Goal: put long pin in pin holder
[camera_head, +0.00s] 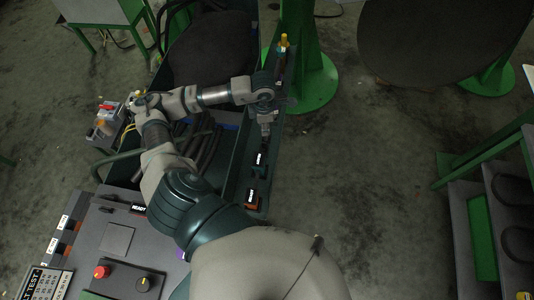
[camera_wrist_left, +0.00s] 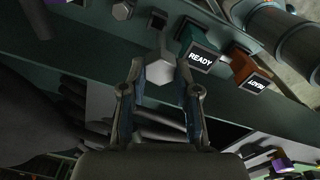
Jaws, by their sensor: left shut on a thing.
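My left gripper (camera_head: 265,122) is above the dark green bench strip. In the left wrist view its two fingers (camera_wrist_left: 160,82) are shut on a light grey piece with a hexagonal end (camera_wrist_left: 159,71), which looks like the long pin. Its end faces the camera and the rest of its length is hidden. Beyond the fingertips, the strip has a dark square opening (camera_wrist_left: 157,19) and a grey hexagonal end (camera_wrist_left: 122,10). I cannot tell for sure which part is the pin holder. My right gripper is not in view.
A teal block marked READY (camera_wrist_left: 200,56) and an orange one marked READY (camera_wrist_left: 255,82) stand on the strip right of the fingers. A yellow-topped part (camera_head: 284,41) stands at its far end. A control panel (camera_head: 118,238) is at lower left.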

